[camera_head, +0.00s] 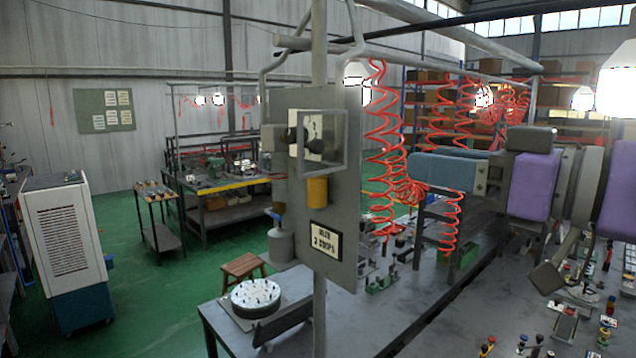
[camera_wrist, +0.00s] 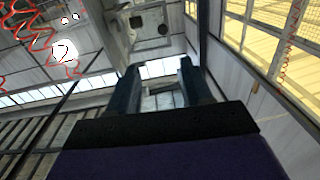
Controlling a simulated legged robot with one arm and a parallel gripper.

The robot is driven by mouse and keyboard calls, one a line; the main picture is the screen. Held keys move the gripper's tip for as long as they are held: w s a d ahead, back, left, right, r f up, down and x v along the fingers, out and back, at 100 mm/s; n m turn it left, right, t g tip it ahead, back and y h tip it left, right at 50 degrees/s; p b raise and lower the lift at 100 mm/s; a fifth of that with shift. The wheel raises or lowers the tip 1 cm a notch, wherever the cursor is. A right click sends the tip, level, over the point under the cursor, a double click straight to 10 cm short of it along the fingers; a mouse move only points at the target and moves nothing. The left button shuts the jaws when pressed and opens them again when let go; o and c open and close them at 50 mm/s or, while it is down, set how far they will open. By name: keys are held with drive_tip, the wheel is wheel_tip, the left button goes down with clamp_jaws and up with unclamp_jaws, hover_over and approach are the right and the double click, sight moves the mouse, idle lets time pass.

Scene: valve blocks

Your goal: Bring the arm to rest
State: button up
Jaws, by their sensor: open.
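My gripper (camera_head: 428,162) shows in the camera_head view at right of centre, with blue-grey fingers pointing left. It is held above the grey workbench (camera_head: 400,318), beside the red coiled hoses. My purple and grey arm links extend from it to the right edge. In the wrist view the two dark blue fingers (camera_wrist: 159,72) stand apart with an empty gap between them. Through the gap I see the wall, windows and ceiling, so the wrist camera looks upward. Nothing is held.
A grey upright panel (camera_head: 290,222) with a clear box, yellow cylinder and sign stands left of my gripper. Red coiled hoses (camera_head: 383,130) hang between them. Small valve parts (camera_head: 565,325) lie on the bench at lower right. A white cabinet (camera_head: 65,235) stands far left on open green floor.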

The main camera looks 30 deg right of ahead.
drive_tip(key=w+a+f+n+g+b, duration=0.1)
drive_tip(key=w+a+f+g+b, duration=0.25)
drive_tip(key=a+f, duration=0.75)
drive_tip(key=w+a+f+n+g+b, duration=0.1)
drive_tip(key=w+a+f+g+b, duration=0.35)
drive_tip(key=f, duration=1.05)
drive_tip(key=s+a+f+m+g+h, duration=0.1)
drive_tip(key=s+a+f+g, duration=0.15)
drive_tip(key=f, duration=0.55)
drive_tip(key=s+a+f+m+g+h, duration=0.1)
drive_tip(key=s+a+f+g, duration=0.15)
drive_tip(key=f, duration=0.55)
drive_tip(key=s+f+m+g+h+b, duration=0.1)
drive_tip(key=s+f+g, duration=0.2)
drive_tip(key=f, duration=0.4)
drive_tip(key=s+f+m+g+b, duration=0.1)
drive_tip(key=s+f+g, duration=0.2)
drive_tip(key=s+f, duration=0.3)
wheel_tip(320, 180, down, 2)
drive_tip(key=shift+s+d+f+h, duration=0.25)
drive_tip(key=shift+h, duration=0.15)
